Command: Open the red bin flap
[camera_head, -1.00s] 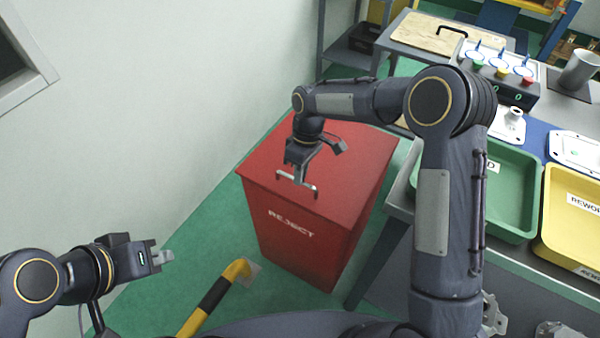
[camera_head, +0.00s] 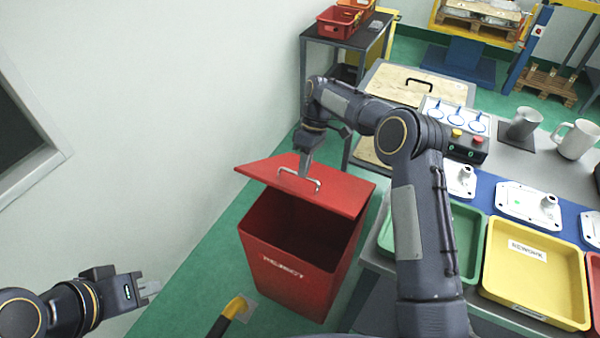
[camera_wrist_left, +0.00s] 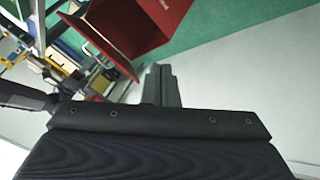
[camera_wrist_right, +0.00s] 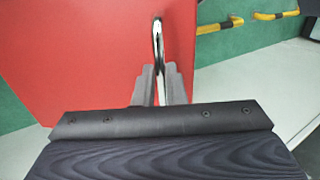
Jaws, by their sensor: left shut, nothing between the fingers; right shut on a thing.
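The red reject bin (camera_head: 290,277) stands on the green floor in the head view. Its red flap (camera_head: 328,190) is raised at the front edge, and the dark inside of the bin shows below it. My right gripper (camera_head: 303,174) is shut on the flap's silver handle (camera_head: 313,184). In the right wrist view the fingers (camera_wrist_right: 160,88) close around the handle bar (camera_wrist_right: 158,40) in front of the red flap (camera_wrist_right: 85,55). My left gripper (camera_head: 150,288) is shut and empty, left of the bin and apart from it. Its fingers also show in the left wrist view (camera_wrist_left: 161,85).
A white wall (camera_head: 170,100) runs along the left. A bench with a green tray (camera_head: 462,240) and a yellow rework tray (camera_head: 530,270) stands right of the bin. A yellow and black floor rail (camera_head: 232,308) is in front. A dark shelf (camera_head: 345,38) stands behind.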

